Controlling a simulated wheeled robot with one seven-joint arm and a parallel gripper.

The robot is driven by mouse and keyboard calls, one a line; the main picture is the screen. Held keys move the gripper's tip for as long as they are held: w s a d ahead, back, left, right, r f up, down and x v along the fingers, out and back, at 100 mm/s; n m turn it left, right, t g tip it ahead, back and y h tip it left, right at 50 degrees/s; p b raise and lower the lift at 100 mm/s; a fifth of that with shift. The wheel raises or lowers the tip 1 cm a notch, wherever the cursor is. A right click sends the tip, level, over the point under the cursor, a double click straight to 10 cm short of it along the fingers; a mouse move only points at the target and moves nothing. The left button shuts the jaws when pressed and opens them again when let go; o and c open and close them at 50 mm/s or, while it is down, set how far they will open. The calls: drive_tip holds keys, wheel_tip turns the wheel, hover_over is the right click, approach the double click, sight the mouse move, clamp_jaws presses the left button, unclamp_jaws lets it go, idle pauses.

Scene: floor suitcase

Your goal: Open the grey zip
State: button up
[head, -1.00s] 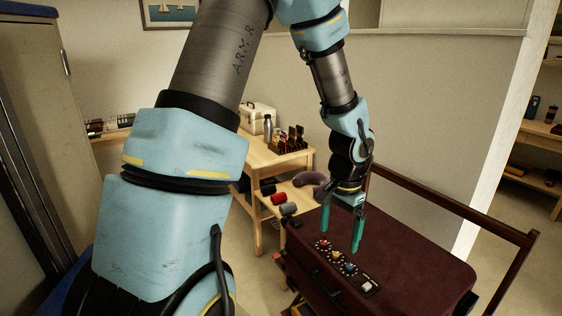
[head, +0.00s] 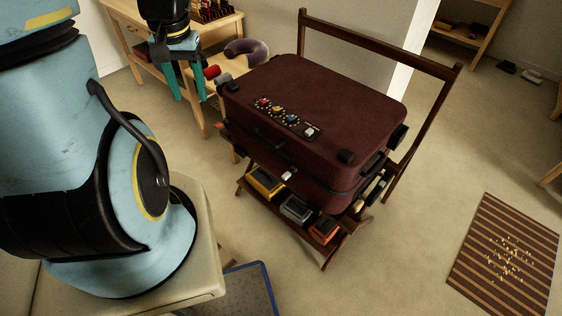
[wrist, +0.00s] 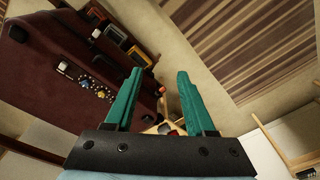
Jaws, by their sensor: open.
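The dark maroon suitcase (head: 330,90) lies flat and closed on a wooden rack. A small pale grey tab (head: 288,175), which looks like the grey zip's pull, hangs at its front seam, right of the dark handle (head: 270,140). A similar pale tab (wrist: 96,33) shows in the wrist view. My gripper (head: 190,98) is open, its teal fingers pointing down, left of the suitcase in the head view. In the wrist view its open fingers (wrist: 159,75) have nothing between them. The zip's track is too small to make out.
Coloured knobs and a white switch (head: 310,131) sit on the lid. Yellow, grey and red boxes stand on the rack's lower shelf (head: 318,250). A wooden table with a purple neck pillow (head: 245,50) is behind. A striped mat (head: 505,255) lies right on open floor.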

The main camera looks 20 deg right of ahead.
drive_tip(key=d+f+m+b, duration=0.45)
drive_tip(key=d+f, duration=0.45)
drive_tip(key=f, duration=0.3)
drive_tip(key=m+g+b, duration=0.1)
drive_tip(key=m+b, duration=0.3)
drive_tip(key=b, duration=0.1)
hover_over(286, 174)
wheel_tip(286, 174, down, 11)
wheel_tip(286, 174, down, 10)
drive_tip(key=shift+s+f+b, duration=0.1)
drive_tip(key=shift+f+b, duration=0.1)
drive_tip(key=shift+b, duration=0.15)
clamp_jaws()
